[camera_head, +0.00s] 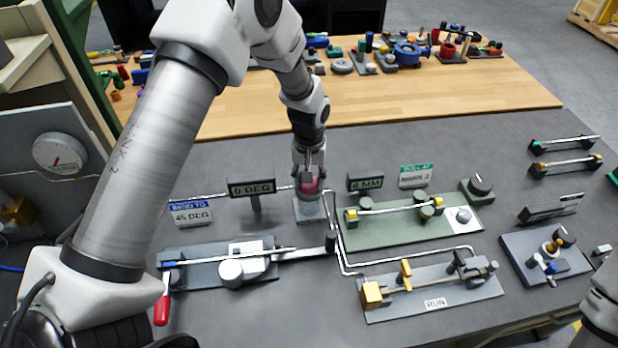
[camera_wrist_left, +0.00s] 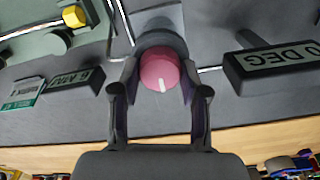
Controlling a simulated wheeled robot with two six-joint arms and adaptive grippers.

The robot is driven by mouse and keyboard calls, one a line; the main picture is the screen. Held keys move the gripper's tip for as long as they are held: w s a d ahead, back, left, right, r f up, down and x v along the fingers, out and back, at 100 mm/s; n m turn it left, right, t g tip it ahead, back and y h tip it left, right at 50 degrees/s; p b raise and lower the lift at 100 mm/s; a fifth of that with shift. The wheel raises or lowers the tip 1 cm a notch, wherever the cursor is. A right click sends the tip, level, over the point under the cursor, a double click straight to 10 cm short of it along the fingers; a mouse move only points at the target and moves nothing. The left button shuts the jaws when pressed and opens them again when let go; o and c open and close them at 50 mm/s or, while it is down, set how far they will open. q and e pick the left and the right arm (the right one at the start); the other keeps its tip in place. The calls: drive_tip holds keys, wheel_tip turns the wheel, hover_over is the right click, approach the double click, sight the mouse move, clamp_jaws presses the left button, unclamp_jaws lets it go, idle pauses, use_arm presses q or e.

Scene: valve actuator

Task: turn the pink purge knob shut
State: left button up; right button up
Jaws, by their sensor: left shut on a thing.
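The pink purge knob (camera_wrist_left: 160,71) sits on a dark round body on a grey base plate, with a white mark on its face. In the head view the knob (camera_head: 309,187) shows only in part, below my left gripper (camera_head: 309,178), which comes down on it from above. In the left wrist view my left gripper (camera_wrist_left: 160,88) has one finger on each side of the knob and is shut on it. The knob's white mark points toward the gripper's palm in that view. My right gripper is not in view; only a piece of my right arm shows at the lower right edge.
A "0 DEG" display (camera_head: 252,188) stands just left of the knob and a "6 MM" display (camera_head: 366,183) just right. A green fixture (camera_head: 400,228), a grey RUN fixture (camera_head: 435,300) and a bending fixture (camera_head: 220,268) lie nearby. Thin metal tubing runs close to the knob's base.

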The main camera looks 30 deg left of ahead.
use_arm(q)
drive_tip(key=o, duration=1.1)
drive_tip(key=shift+f, duration=0.1)
drive_tip(key=shift+o, duration=0.2)
drive_tip(key=shift+r, duration=0.45)
wheel_tip(320, 180, up, 11)
